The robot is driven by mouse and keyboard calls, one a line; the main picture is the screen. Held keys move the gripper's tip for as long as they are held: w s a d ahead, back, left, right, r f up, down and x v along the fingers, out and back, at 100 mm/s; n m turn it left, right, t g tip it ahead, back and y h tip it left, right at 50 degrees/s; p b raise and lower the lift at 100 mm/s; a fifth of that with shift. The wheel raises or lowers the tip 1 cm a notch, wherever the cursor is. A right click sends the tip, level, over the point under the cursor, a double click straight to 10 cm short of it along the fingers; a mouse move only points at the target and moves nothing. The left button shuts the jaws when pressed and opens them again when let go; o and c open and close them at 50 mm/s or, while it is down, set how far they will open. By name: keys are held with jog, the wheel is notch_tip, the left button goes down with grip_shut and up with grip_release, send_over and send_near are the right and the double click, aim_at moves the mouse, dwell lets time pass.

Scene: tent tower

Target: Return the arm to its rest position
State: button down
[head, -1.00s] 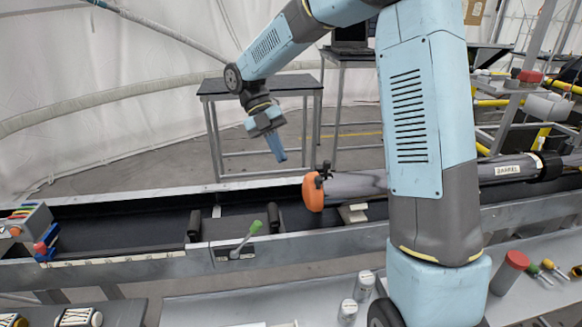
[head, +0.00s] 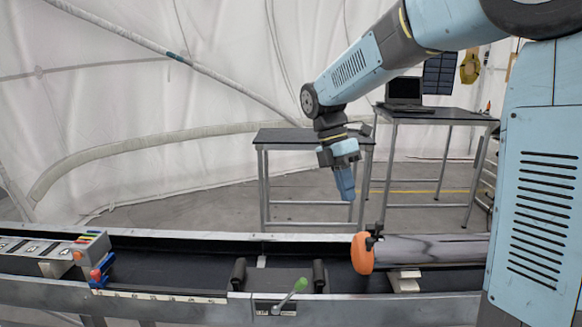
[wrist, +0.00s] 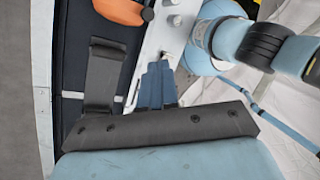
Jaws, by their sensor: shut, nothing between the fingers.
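My arm reaches in from the right in the head view and bends down at its elbow. My gripper (head: 346,192) hangs pointing down, above and behind the long black trough, left of the tube's orange cap. Its blue fingers are together with nothing between them. In the wrist view the closed fingers (wrist: 157,86) show at the middle, over the trough's metal edge. The gripper touches nothing that I can see.
A trough (head: 180,270) with metal walls runs across the front. It holds a grey tube with an orange cap (head: 362,253). A green-knobbed lever (head: 300,285) stands on its front wall. Behind are a low table (head: 290,137) and a table with a laptop (head: 405,92).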

jog(key=s+d+r+m+t+y, duration=0.1)
jog(key=s+d+m+t, duration=0.3)
jog(key=s+m, duration=0.5)
jog(key=s+d+r+m+t+y, duration=0.1)
jog(key=s+d+m+t, duration=0.4)
jog(key=m, duration=1)
jog(key=shift+s+d+y, duration=0.5)
jog(key=shift+s+d, duration=0.45)
jog(key=shift+s, duration=1.1)
